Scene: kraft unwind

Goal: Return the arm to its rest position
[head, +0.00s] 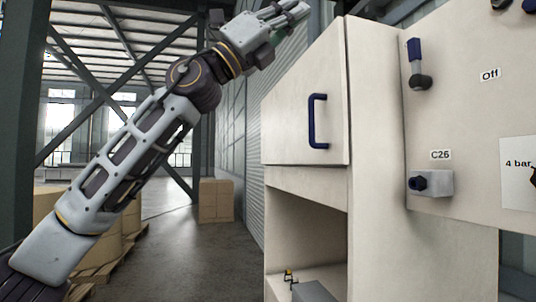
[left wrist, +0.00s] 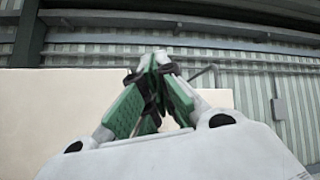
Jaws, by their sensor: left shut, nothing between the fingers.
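My left arm (head: 130,150) comes in from the lower left of the head view and reaches up and to the right. My left gripper (head: 298,14) is at the top middle, raised beside the upper left corner of the cream cabinet, and appears apart from it. In the left wrist view the gripper's green-padded fingers (left wrist: 152,90) meet at their tips, shut and empty. My right gripper is in neither view.
The cream cabinet (head: 305,120) has a closed door with a blue handle (head: 318,121) and an open shelf below. A panel (head: 460,110) with a blue lever (head: 415,62) and labels stands at right. A cardboard box (head: 216,201) sits behind. Floor between is clear.

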